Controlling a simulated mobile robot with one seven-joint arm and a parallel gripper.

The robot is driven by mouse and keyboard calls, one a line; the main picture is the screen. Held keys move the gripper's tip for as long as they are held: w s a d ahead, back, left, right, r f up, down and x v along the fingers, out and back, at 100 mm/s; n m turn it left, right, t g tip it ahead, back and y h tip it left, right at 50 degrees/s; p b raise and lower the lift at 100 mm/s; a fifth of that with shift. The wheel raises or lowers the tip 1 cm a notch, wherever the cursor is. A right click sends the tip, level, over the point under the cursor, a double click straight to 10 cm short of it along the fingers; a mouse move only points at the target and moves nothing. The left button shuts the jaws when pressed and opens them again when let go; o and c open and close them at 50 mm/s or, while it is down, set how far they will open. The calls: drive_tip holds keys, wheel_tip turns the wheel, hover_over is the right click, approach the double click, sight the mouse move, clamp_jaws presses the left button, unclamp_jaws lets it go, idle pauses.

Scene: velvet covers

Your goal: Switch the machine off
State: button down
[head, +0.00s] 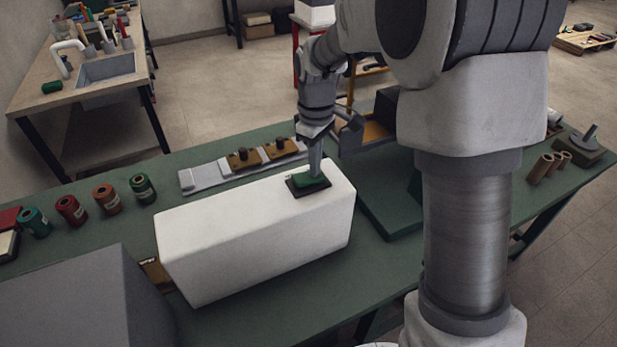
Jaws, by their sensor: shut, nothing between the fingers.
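The machine appears as a long white box (250,240) on the green table, with a small dark plate and a green rocker or button (312,181) on its top near the right end. My gripper (315,176) points down, shut and empty, with its tip at the green part. It seems to touch it, but I cannot tell for certain. The fingertips hide a piece of the green part, and I cannot read the switch's position.
Several coloured spools (108,200) stand on the left of the green table (180,329). A metal rail with brown blocks (243,160) lies behind the white box. A large grey box (80,300) is at front left. Brown tubes (541,169) lie at the right.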

drive_tip(key=shift+a+r+p, duration=0.1)
drive_tip(key=shift+r+p, duration=2.45)
drive_tip(key=shift+r, duration=0.85)
drive_tip(key=s+d+r+m+t, duration=0.3)
drive_tip(key=s+d+r+m, duration=0.25)
drive_tip(key=s+r, duration=0.45)
drive_tip(key=s+d+r+m+t, duration=0.1)
drive_tip(key=s+d+m, duration=0.1)
drive_tip(key=s, duration=0.4)
drive_tip(key=s+d+r+m+t, duration=0.1)
drive_tip(key=s+d+m, duration=0.1)
drive_tip(key=s, duration=0.5)
drive_tip(key=shift+s+d+m+t, duration=0.2)
drive_tip(key=shift+m+t, duration=0.1)
drive_tip(key=shift+m, duration=0.25)
